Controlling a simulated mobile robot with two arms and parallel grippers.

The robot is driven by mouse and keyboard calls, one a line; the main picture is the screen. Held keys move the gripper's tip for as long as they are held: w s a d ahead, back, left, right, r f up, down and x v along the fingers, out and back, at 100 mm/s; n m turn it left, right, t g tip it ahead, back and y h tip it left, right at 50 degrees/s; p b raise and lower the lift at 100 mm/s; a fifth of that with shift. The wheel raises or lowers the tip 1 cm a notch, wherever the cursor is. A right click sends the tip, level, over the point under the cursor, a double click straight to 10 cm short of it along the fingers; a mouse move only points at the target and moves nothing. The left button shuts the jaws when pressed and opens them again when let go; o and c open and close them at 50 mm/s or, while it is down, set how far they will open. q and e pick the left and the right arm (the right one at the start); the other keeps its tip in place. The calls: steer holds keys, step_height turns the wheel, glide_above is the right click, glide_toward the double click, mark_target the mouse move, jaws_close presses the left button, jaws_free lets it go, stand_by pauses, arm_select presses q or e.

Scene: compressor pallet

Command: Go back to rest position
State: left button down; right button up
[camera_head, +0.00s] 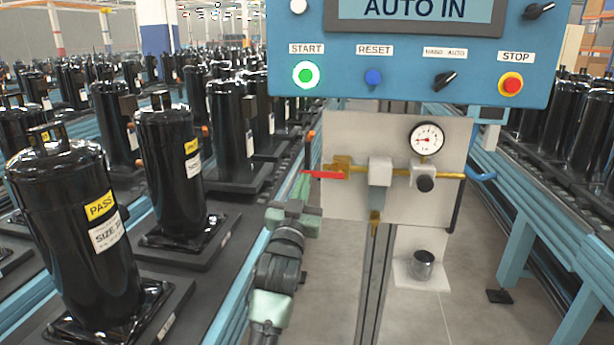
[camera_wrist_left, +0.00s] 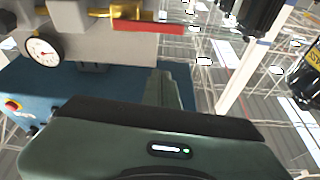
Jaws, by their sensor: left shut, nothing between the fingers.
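My left gripper (camera_head: 303,182) is raised in front of the panel's left edge, its fingers pointing up. It is shut and empty. It is close beside the free end of the red valve lever (camera_head: 323,174); whether they touch I cannot tell. The lever lies level, pointing left from its brass valve (camera_head: 343,166). In the left wrist view the shut fingers (camera_wrist_left: 163,88) show beyond the gripper body, and the red lever (camera_wrist_left: 148,27) lies above them in the picture. My right gripper is not in view.
A blue control box (camera_head: 420,60) with a lit green START button (camera_head: 306,74) hangs above the grey gauge panel (camera_head: 345,200). Black compressors (camera_head: 75,235) stand on pallets along the left conveyor. Another conveyor (camera_head: 545,165) runs at right. Grey floor (camera_head: 470,315) shows between.

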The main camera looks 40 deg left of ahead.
arm_select(q)
steer(key=shift+s+d+f, duration=0.1)
steer(key=shift+s+d, duration=0.1)
steer(key=shift+s, duration=0.1)
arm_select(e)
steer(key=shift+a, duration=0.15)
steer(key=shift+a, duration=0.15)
